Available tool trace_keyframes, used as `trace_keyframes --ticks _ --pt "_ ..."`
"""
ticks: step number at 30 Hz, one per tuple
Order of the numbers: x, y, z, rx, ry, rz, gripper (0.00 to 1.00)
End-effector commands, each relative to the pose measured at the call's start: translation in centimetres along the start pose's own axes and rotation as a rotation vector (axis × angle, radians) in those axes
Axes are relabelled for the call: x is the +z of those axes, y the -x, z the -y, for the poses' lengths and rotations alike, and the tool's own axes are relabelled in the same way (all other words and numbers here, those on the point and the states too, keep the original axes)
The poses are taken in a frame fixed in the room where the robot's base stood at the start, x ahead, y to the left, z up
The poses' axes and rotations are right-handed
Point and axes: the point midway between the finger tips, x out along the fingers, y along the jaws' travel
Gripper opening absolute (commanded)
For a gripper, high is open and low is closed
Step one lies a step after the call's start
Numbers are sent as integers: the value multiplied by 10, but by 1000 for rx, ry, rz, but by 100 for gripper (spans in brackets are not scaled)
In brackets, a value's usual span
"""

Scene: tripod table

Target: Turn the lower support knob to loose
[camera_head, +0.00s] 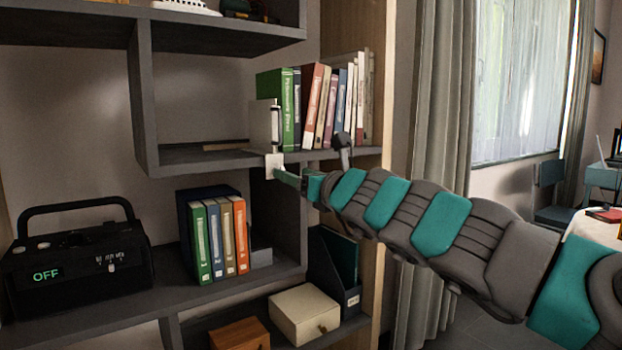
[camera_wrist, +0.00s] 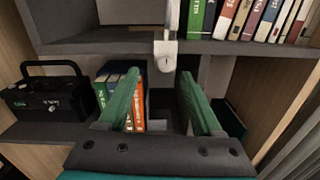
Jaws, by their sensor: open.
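A white fitting (camera_head: 274,163) sits at the front edge of the middle shelf, with a pale upright piece (camera_head: 275,125) above it. In the wrist view the fitting (camera_wrist: 165,52) hangs over the shelf edge and carries a small dark mark low on its face. I cannot make out a separate knob or its setting. My gripper (camera_head: 287,178) is just below and to the right of the fitting in the head view. In the wrist view my gripper (camera_wrist: 158,76) has its two green fingers spread apart, with nothing between them and the fitting beyond their tips.
Books (camera_head: 315,105) stand on the middle shelf right of the fitting. Below are more books (camera_head: 219,238), a black radio (camera_head: 75,255) reading OFF, a cream box (camera_head: 304,314) and a wooden box (camera_head: 240,334). A dark shelf upright (camera_head: 292,215) is behind my gripper.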

Motion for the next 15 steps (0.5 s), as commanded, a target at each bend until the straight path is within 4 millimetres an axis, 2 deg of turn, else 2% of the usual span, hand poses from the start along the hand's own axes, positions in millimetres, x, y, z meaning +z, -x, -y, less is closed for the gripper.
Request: trace_keyframes --ticks 3,8,15 --pt "-11 -8 9 -18 -81 -26 67" --pt "-13 -20 9 -20 -83 -32 67" --pt "-12 -50 10 -20 -78 -30 67"
